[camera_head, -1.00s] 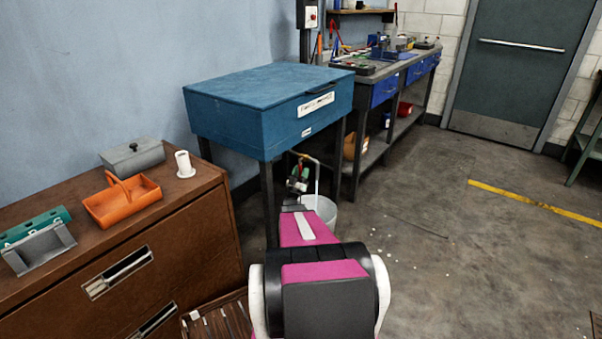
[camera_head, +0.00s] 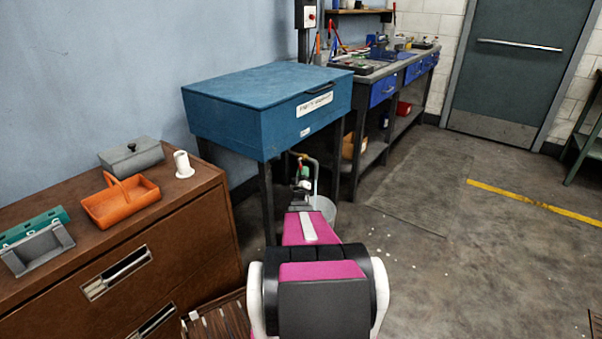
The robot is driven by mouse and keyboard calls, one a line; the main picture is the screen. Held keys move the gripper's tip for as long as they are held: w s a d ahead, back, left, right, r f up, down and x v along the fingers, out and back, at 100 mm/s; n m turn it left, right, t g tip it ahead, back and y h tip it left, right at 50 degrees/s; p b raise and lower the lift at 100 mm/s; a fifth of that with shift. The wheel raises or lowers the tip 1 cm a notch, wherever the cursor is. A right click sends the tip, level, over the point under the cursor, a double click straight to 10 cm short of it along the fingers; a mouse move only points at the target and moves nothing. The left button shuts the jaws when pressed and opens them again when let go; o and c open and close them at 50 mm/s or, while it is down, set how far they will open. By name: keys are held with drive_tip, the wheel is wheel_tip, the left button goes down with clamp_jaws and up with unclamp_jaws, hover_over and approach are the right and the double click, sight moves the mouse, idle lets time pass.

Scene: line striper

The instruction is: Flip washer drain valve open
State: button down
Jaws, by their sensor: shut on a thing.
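The washer is a blue lidded box (camera_head: 258,110) on dark legs against the wall. Its drain pipe with the valve (camera_head: 303,159) comes down below the box's right front corner. My gripper (camera_head: 302,184) is under that corner at the valve, at the far end of my pink and black arm. The gripper is shut on the valve's handle, as far as the small view shows. The fingertips and handle are tiny and partly hidden, so I cannot tell the handle's exact angle. A pale bucket (camera_head: 326,208) stands on the floor just behind and right of my gripper, partly covered by my arm.
A brown drawer cabinet (camera_head: 190,225) stands close on the left, bearing an orange carrier (camera_head: 120,203), a grey box and a white cup. A workbench (camera_head: 385,78) with blue drawers is behind the washer. The floor at the right is open.

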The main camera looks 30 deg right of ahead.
drive_tip(key=n+y, duration=0.1)
drive_tip(key=s+n+y, duration=0.1)
drive_tip(key=n, duration=0.1)
drive_tip(key=r+n+t+y, duration=0.1)
drive_tip(key=n+y, duration=0.1)
drive_tip(key=shift+s+d+r, duration=0.1)
drive_tip(key=shift+s+d, duration=0.1)
drive_tip(key=shift+s, duration=0.05)
drive_tip(key=shift+s+d+r+n+y, duration=0.1)
drive_tip(key=shift+s+r+n+y, duration=0.1)
drive_tip(key=shift+n+y, duration=0.55)
drive_tip(key=shift+s+d+r+n+y, duration=0.1)
drive_tip(key=shift+r+n+y, duration=0.1)
drive_tip(key=shift+n+y, duration=0.55)
drive_tip(key=shift+n+g, duration=0.3)
drive_tip(key=c, duration=1)
unclamp_jaws()
drive_tip(key=shift+w, duration=0.1)
drive_tip(key=v, duration=1.1)
drive_tip(key=shift+w, duration=0.1)
